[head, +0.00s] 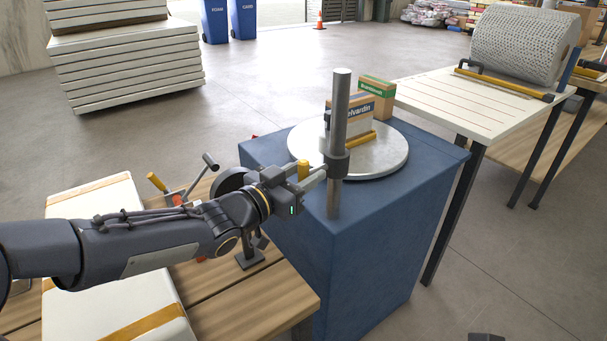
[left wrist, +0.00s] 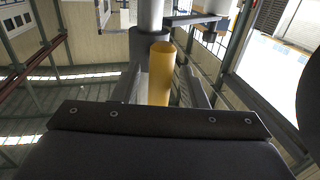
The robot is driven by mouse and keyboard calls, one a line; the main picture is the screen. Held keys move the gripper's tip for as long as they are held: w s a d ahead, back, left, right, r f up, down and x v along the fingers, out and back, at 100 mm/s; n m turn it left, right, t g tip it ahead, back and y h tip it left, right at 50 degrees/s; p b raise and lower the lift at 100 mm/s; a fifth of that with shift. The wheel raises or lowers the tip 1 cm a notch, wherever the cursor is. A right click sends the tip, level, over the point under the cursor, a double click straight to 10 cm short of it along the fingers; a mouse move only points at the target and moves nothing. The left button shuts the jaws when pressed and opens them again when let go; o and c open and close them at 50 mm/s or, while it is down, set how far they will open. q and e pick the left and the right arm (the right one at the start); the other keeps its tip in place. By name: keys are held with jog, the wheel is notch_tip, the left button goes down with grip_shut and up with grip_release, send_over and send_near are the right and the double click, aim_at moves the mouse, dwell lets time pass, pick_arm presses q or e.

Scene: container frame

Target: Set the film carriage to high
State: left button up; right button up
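The film carriage (head: 337,163) is a dark collar around an upright grey mast (head: 340,112), a little below the mast's middle. A yellow handle (head: 303,169) stands upright beside it on the left. My left gripper (head: 308,176) reaches in from the left at the handle's height. In the left wrist view the handle (left wrist: 161,75) stands between the two fingers, which lie close along both its sides, and the gripper looks shut on it. The mast and collar are just beyond the fingertips.
The mast stands at a blue base (head: 375,235) with a round silver turntable (head: 390,155) carrying boxes (head: 352,118). A wooden bench (head: 255,295) with a crank lies under my left arm. A white table (head: 470,98) with a wrap roll (head: 525,42) stands at the right.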

pick_arm(q)
grip_shut()
notch_tip(320, 180, up, 8)
jog(key=p, duration=0.5)
jog(key=shift+a+p, duration=0.1)
jog(key=shift+p, duration=0.25)
jog(key=shift+c, duration=1.1)
grip_release()
jog(key=shift+o, duration=1.1)
jog(key=shift+f, duration=0.2)
